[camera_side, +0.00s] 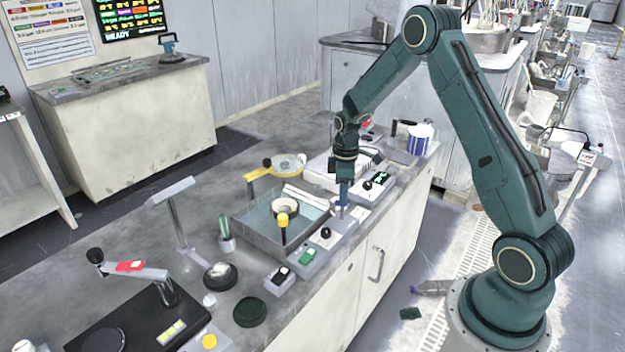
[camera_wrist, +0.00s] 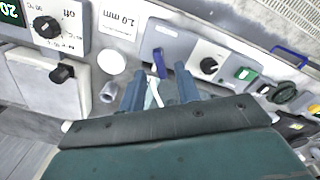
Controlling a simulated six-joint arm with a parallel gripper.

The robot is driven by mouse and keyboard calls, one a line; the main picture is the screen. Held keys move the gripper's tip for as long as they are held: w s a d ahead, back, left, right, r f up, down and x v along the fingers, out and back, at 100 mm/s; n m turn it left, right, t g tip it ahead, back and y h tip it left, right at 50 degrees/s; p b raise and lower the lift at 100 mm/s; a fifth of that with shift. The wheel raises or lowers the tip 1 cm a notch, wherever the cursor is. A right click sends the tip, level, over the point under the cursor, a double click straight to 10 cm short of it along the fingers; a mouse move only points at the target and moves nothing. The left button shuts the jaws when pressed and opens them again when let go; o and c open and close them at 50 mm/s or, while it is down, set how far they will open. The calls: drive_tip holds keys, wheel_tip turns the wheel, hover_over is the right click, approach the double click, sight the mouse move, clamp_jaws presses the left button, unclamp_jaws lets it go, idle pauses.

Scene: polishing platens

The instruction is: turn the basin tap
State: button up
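A small blue lever (camera_wrist: 159,62), which I take to be the basin tap's handle, stands out from a grey control panel (camera_wrist: 172,42) in the wrist view. In the side view blue also shows right under my gripper (camera_side: 343,202), at the right edge of the rectangular basin (camera_side: 262,236). In the wrist view my gripper (camera_wrist: 160,86) is open, with a gap between its two teal fingers. The lever lies just beyond the gap, roughly in line with it. I cannot tell whether the fingers touch it. A pale strip shows between the fingers; its nature is unclear.
A black dial (camera_wrist: 209,65) and a green switch (camera_wrist: 245,73) sit right of the lever. A grey cylinder (camera_wrist: 108,93) is left of the fingers.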

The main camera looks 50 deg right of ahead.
wheel_tip(320, 180, up, 12)
idle(0.5)
drive_tip(key=shift+f, duration=0.1)
drive_tip(key=s+a+r+m+t, duration=0.3)
drive_tip(key=s+a+r, duration=0.75)
drive_tip(key=r, duration=0.25)
drive_tip(key=s+a+r+m+t, duration=0.1)
drive_tip(key=s+a, duration=0.3)
drive_tip(key=s, duration=0.3)
drive_tip(key=s+a+m+t, duration=0.1)
drive_tip(key=s+a+m, duration=0.1)
drive_tip(key=s+a, duration=0.2)
drive_tip(key=s, duration=0.3)
drive_tip(key=shift+s+a+r+t, duration=0.25)
drive_tip(key=shift+s+r+t, duration=0.05)
drive_tip(key=shift+s+r, duration=0.1)
